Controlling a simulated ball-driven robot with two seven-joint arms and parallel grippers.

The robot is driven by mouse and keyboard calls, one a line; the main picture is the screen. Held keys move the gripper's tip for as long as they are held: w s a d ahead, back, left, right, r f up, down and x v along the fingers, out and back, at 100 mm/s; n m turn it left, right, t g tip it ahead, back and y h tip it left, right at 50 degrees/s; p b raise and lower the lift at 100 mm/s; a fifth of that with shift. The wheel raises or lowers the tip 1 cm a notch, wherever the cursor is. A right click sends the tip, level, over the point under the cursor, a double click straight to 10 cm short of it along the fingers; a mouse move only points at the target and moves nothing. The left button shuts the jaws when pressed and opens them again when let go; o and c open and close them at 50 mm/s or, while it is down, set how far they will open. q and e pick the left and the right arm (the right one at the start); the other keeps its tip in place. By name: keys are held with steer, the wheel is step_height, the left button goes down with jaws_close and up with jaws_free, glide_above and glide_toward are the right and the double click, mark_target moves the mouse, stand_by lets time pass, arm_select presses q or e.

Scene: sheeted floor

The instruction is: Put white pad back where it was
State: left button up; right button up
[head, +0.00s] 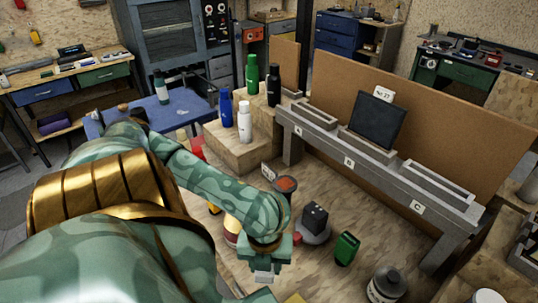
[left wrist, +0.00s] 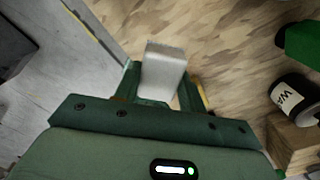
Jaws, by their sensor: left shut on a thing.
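My left gripper (head: 264,262) is low over the front of the wooden bench top in the head view. It is shut on the white pad (head: 263,277), which sticks out below the fingers. In the left wrist view the pad (left wrist: 163,68) is a pale, block-like piece upright between the two green fingers, with wood-grain surface behind it. I cannot tell whether the pad touches the surface. My right gripper is not in view.
A dark block on a grey round base (head: 314,226), a green box (head: 346,249) and a dark labelled jar (head: 386,285) stand right of the gripper. An orange-topped container (head: 285,184) is behind it. A grey rack (head: 380,165) with labelled trays stands farther back. Bottles stand on wooden steps (head: 236,152).

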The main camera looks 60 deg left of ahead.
arm_select(q)
steer(key=shift+w+a+f, duration=0.25)
steer(key=shift+a+f, duration=0.35)
steer(key=shift+f, duration=0.2)
steer(key=shift+w+a+f+b, duration=0.15)
steer(key=shift+f+b, duration=0.1)
steer(key=shift+b, duration=0.05)
steer(key=f, duration=0.2)
steer(key=f+b, duration=0.1)
steer(key=shift+w+a+f, duration=0.1)
steer(key=shift+a+f, duration=0.1)
steer(key=shift+f, duration=0.15)
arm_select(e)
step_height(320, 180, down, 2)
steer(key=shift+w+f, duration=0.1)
arm_select(q)
steer(key=o, duration=0.9)
steer(key=shift+r, duration=0.15)
step_height(320, 180, up, 12)
steer(key=p, duration=0.3)
steer(key=shift+p, duration=0.3)
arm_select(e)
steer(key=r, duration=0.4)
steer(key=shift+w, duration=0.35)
